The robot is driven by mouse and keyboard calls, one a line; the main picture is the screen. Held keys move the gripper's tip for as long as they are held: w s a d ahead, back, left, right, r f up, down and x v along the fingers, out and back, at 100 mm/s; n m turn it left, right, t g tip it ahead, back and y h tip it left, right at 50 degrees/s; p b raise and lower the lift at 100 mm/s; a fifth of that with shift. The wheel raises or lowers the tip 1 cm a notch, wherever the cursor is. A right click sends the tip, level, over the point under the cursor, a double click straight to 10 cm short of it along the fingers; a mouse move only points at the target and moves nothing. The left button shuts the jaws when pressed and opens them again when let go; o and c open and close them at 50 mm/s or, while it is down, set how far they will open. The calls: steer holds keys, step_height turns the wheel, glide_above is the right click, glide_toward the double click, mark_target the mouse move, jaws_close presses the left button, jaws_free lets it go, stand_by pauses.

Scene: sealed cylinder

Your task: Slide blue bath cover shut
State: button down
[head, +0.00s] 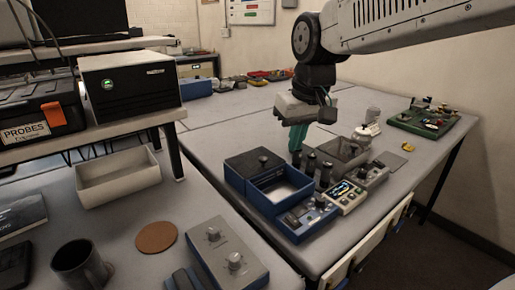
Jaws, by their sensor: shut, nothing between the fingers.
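The blue bath (233,178) stands on the grey bench, right of the middle of the head view. Its dark cover (244,168) with a round knob (263,156) lies over the far left part. The near right part is uncovered and shows a pale interior (281,190). My gripper (297,160) points down with its teal fingers shut and empty. In the picture it is just right of the cover, near the bath's far right edge. I cannot tell whether it touches anything.
Several dark upright cylinders (311,163) stand right of the bath. A green board (430,122) lies farther right. The bench behind is mostly clear.

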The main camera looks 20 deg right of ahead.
steer(key=t, duration=0.1)
glide_above(257, 160)
steer(key=s, duration=0.1)
step_height(257, 160, down, 2)
steer(key=shift+n, duration=0.4)
steer(key=x, duration=1)
steer(key=s, duration=0.2)
steer(key=shift+s+d+f, duration=0.15)
steer(key=shift+s+d, duration=0.1)
steer(key=shift+s, duration=0.1)
steer(key=shift+s+d+f, duration=0.1)
steer(key=shift+s+f, duration=0.15)
steer(key=shift+s, duration=0.4)
